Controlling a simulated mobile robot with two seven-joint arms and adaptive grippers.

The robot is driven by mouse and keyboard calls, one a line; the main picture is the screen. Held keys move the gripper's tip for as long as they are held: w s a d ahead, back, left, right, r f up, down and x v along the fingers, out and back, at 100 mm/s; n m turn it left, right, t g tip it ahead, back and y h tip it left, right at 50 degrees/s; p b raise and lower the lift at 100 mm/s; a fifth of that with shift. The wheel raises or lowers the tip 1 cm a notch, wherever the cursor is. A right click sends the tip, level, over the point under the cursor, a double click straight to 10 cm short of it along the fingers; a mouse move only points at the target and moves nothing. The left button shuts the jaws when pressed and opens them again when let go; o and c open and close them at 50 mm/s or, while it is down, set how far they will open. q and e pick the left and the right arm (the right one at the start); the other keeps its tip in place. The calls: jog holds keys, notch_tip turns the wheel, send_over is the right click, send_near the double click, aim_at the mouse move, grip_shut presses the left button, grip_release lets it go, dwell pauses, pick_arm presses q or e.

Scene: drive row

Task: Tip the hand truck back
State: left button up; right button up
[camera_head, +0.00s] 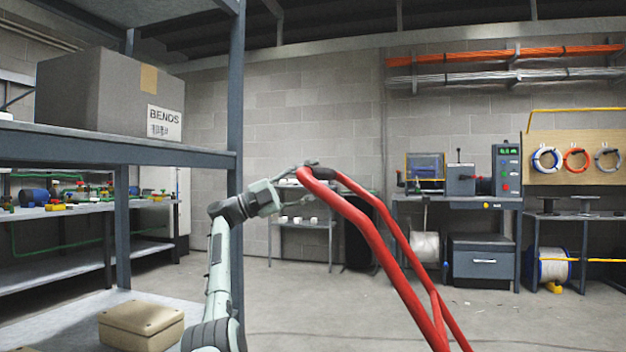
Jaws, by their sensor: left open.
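The red hand truck (376,242) stands in front of me, with its two rails running from the lower right up to a handle with a dark grip (322,173). Its lower part is below the picture. My left arm comes up from the bottom, and my left gripper (297,198) is beside the upper end of the hand truck, to the left of the near rail. The gripper is open. Part of its fingers is hard to make out against the background, and I cannot tell whether they touch the rail. My right gripper is out of view.
A grey shelf rack (180,152) stands close on the left, with a grey box (110,92) marked BENDS on it and a tan case (141,325) low down. Workbenches (455,199) line the back wall. The floor (300,300) between is clear.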

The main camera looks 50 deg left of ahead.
pick_arm(q)
jog(key=v, duration=1.2)
dwell(0.3)
